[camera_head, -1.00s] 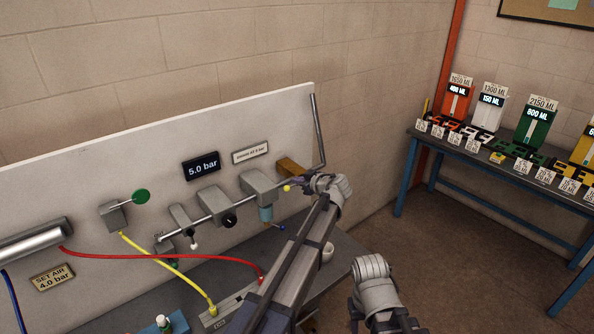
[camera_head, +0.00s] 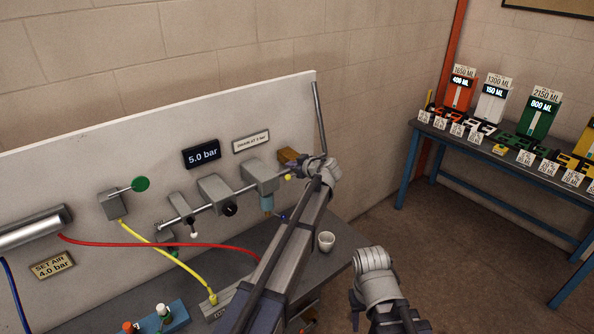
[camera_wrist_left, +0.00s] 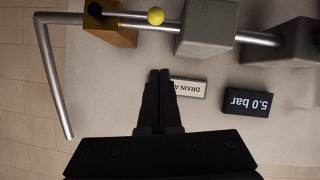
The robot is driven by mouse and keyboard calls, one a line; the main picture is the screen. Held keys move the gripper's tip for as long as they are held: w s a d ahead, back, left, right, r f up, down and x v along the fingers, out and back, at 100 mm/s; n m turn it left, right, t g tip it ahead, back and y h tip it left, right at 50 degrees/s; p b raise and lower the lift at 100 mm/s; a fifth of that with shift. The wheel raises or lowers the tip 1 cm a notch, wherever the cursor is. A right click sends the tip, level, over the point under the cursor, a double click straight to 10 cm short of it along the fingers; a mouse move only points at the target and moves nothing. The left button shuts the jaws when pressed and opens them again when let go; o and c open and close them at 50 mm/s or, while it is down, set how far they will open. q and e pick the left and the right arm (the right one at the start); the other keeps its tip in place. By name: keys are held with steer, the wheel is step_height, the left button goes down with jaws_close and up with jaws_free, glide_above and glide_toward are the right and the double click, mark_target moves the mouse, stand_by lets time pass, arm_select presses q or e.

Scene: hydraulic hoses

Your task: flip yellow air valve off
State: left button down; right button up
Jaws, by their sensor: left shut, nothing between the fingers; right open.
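The yellow ball (camera_head: 288,177) is on the valve line at the panel's right end, beside the brass block (camera_head: 289,156). In the left wrist view the yellow ball (camera_wrist_left: 155,16) lies between the brass block (camera_wrist_left: 110,30) and a grey block (camera_wrist_left: 207,28). My left gripper (camera_wrist_left: 159,73) is shut and empty. In that view its fingertips lie below the ball, apart from it in the picture; the depth between them is unclear. In the head view the left arm's wrist is just right of the ball. My right arm is at lower centre right; its fingers cannot be made out.
A bent grey pipe (camera_head: 319,118) rises beside the left wrist. A white cup (camera_head: 326,242) stands on the bench right of the left forearm. Floor space separates the blue-framed table (camera_head: 480,163).

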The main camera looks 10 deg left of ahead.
arm_select(q)
steer(key=w+a+f+b, duration=0.2)
steer(key=w+f+b, duration=0.1)
steer(key=f+b, duration=0.2)
steer(key=shift+f, duration=0.4)
steer(key=shift+s+f+n+t+b, duration=0.1)
steer(key=shift+f+n+t+b, duration=0.25)
steer(key=shift+b, duration=0.2)
